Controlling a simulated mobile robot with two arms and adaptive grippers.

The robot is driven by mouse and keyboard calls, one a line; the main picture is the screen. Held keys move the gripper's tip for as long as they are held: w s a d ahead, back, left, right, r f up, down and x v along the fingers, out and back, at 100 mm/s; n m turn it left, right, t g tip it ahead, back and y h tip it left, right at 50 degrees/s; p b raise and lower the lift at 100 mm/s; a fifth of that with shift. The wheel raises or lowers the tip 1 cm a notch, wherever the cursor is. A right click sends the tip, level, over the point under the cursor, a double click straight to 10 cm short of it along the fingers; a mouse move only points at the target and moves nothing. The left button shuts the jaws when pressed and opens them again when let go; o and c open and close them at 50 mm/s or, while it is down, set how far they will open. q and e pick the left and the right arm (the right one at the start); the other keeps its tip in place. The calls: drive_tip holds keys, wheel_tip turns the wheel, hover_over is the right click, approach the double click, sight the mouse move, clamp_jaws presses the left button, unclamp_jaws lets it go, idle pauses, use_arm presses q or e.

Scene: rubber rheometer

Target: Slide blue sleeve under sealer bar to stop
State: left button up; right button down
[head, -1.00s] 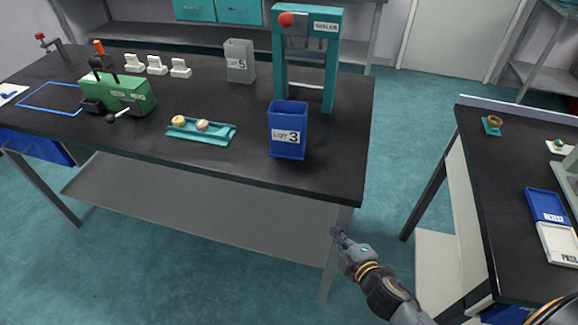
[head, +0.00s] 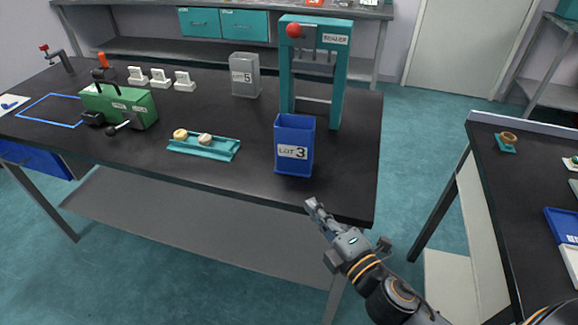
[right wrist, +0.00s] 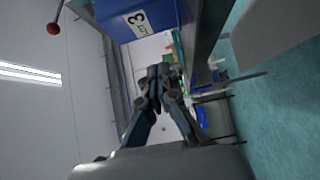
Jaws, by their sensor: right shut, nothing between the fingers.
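The blue sleeve (head: 293,143), labelled LOT 3, stands upright on the dark bench in front of the teal sealer frame (head: 335,85). The sealer has a red knob (head: 293,30) at its top left and a bar low between its posts. My right gripper (head: 314,205) is shut and empty at the bench's front edge, below and right of the sleeve and apart from it. In the right wrist view the shut fingers (right wrist: 158,75) show, with the blue sleeve (right wrist: 150,12) at the top. My left gripper is not in view.
A grey LOT 5 sleeve (head: 245,75) stands left of the sealer. A teal tray (head: 205,152) with two small round pieces lies left of the blue sleeve. A green device (head: 120,106) sits further left. A second table (head: 520,180) stands at the right, across a floor gap.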

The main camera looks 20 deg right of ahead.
drive_tip(key=p, duration=0.2)
approach(287, 159)
drive_tip(key=a, duration=0.1)
drive_tip(key=w+a, duration=0.1)
drive_tip(key=a, duration=0.1)
drive_tip(key=shift+w+a+r, duration=0.1)
drive_tip(key=shift+w+a, duration=0.05)
drive_tip(key=shift+w, duration=0.15)
drive_tip(key=w, duration=0.1)
drive_tip(key=w+d+p, duration=0.1)
drive_tip(key=w, duration=0.1)
drive_tip(key=shift+w+d, duration=0.1)
drive_tip(key=shift+d, duration=0.1)
drive_tip(key=shift+w+d, duration=0.35)
drive_tip(key=shift+w, duration=0.15)
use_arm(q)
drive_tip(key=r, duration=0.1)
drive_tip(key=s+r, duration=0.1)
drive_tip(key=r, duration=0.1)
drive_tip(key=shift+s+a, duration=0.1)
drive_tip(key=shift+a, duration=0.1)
